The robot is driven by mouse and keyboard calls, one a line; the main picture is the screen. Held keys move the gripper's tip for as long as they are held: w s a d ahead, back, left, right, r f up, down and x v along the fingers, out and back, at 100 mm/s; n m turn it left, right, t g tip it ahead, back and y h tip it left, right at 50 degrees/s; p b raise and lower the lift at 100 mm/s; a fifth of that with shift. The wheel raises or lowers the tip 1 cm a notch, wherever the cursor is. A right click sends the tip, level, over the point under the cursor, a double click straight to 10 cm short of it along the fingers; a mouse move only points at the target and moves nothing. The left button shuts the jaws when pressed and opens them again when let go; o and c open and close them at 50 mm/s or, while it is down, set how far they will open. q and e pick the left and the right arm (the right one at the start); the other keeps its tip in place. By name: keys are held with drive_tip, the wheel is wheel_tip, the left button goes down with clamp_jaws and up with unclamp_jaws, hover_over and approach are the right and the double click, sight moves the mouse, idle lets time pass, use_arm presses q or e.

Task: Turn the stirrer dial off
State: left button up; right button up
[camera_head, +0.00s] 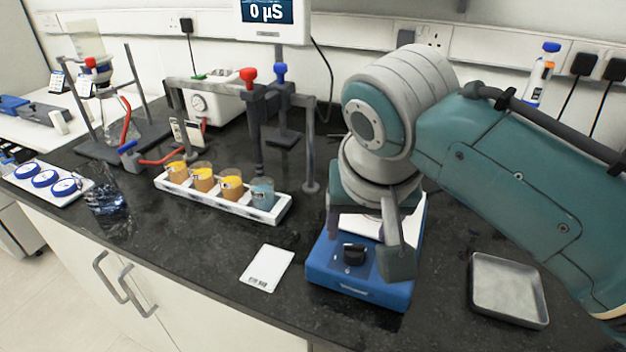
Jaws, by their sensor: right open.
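The stirrer (345,283) is a blue box with a white top plate, standing near the front edge of the dark bench. Its black dial (354,253) is on the sloped front face. My right arm comes in from the right, and my right gripper (368,245) hangs over the stirrer, its grey fingers pointing down. One finger is just right of the dial; the other is behind, at the left. The gripper is open, and I cannot tell whether a finger touches the dial. My left gripper is not in view.
A white card (267,268) lies left of the stirrer. A white rack (222,197) with several beakers stands farther left, under a grey stand with red and blue clamps (249,78). A metal tray (508,290) lies at the right.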

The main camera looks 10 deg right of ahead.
sight(354, 246)
drive_tip(key=b+x, duration=0.1)
drive_tip(key=x, duration=0.4)
drive_tip(key=shift+w+f+b, duration=0.15)
drive_tip(key=shift+f+b, duration=0.15)
drive_tip(key=shift+f, duration=0.05)
clamp_jaws()
